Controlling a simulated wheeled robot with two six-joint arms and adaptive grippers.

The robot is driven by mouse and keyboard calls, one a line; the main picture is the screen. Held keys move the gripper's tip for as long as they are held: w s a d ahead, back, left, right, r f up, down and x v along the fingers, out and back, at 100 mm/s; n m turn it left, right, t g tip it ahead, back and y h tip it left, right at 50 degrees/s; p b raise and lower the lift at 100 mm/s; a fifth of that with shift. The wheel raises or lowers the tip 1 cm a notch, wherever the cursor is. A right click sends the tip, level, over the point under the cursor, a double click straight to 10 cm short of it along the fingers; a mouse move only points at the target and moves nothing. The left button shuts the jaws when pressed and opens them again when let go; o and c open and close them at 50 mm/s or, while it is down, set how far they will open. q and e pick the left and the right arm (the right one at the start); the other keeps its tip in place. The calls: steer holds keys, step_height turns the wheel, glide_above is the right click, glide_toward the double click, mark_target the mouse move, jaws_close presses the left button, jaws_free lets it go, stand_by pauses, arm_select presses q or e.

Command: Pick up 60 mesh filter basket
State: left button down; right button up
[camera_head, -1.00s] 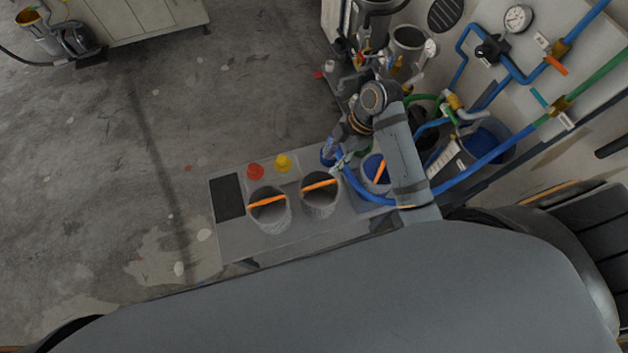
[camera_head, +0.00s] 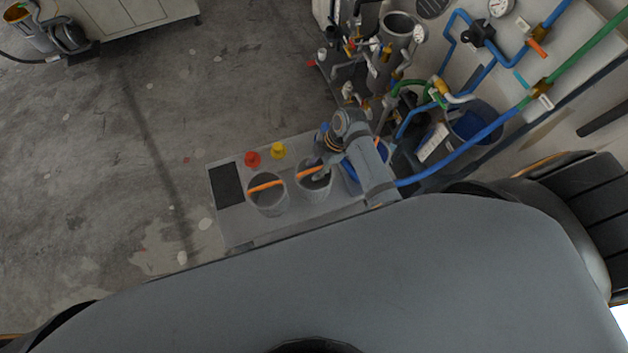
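Two grey mesh baskets with orange handles stand side by side on a grey bench, a left basket (camera_head: 268,206) and a middle basket (camera_head: 314,191). I cannot read any mesh label, so I cannot tell which one is 60 mesh. My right gripper (camera_head: 317,167) is over the top of the middle basket, close to its handle, and hides part of the rim. Its fingers are too small and overlapped to show whether they are open or shut, or touching the handle. My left gripper is not in view.
A red object (camera_head: 252,159) and a yellow object (camera_head: 279,150) sit behind the baskets. A dark mat (camera_head: 226,186) lies at the bench's left end. My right arm partly covers a blue container (camera_head: 384,150). Pipes and hoses crowd the right; open floor lies left.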

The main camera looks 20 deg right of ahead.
steer(key=c, duration=0.4)
jaws_close()
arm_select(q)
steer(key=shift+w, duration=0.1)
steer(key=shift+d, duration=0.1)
arm_select(e)
steer(key=shift+w, duration=0.1)
